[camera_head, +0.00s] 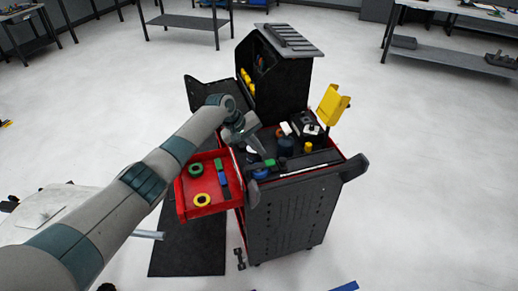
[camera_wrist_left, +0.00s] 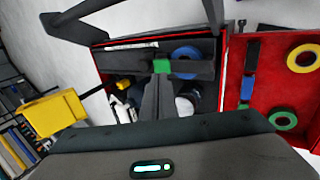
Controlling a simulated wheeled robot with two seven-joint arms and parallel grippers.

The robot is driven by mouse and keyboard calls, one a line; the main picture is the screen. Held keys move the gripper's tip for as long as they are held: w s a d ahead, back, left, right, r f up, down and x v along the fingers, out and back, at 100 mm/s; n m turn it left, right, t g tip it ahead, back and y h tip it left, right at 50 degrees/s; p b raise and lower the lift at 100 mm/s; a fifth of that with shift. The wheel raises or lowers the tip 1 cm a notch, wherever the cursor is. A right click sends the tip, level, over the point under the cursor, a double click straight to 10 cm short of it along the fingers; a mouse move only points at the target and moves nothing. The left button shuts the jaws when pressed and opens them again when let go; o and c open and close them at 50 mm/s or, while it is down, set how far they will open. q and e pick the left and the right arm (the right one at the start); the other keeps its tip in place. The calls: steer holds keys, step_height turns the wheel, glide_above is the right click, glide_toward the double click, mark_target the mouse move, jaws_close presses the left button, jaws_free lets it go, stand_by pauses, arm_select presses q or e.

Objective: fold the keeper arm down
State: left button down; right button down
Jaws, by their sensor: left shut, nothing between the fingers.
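My left gripper (camera_head: 262,150) is over the top tray of the dark tool cart (camera_head: 290,218). Its two fingers are shut together with nothing between them, as the left wrist view shows (camera_wrist_left: 157,90). The fingertips appear close to a green block (camera_wrist_left: 161,66) near a blue ring (camera_wrist_left: 187,58); I cannot tell whether they touch. A yellow panel (camera_head: 333,104) stands raised at the cart's right side, and a yellow piece shows at the left of the wrist view (camera_wrist_left: 52,110). I cannot clearly pick out which part is the keeper arm. My right gripper is out of view.
A red side tray (camera_head: 184,207) holds a green ring (camera_head: 196,170), a yellow ring (camera_head: 203,200) and small blocks. Bottles and dark items crowd the cart's top. A dark cabinet (camera_head: 282,85) rises at its back. Dark handle bars edge the front. Floor is mostly clear.

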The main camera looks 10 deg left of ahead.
arm_select(q)
step_height(320, 180, up, 14)
steer(key=shift+b, duration=0.4)
stand_by(0.4)
steer(key=shift+f, duration=0.15)
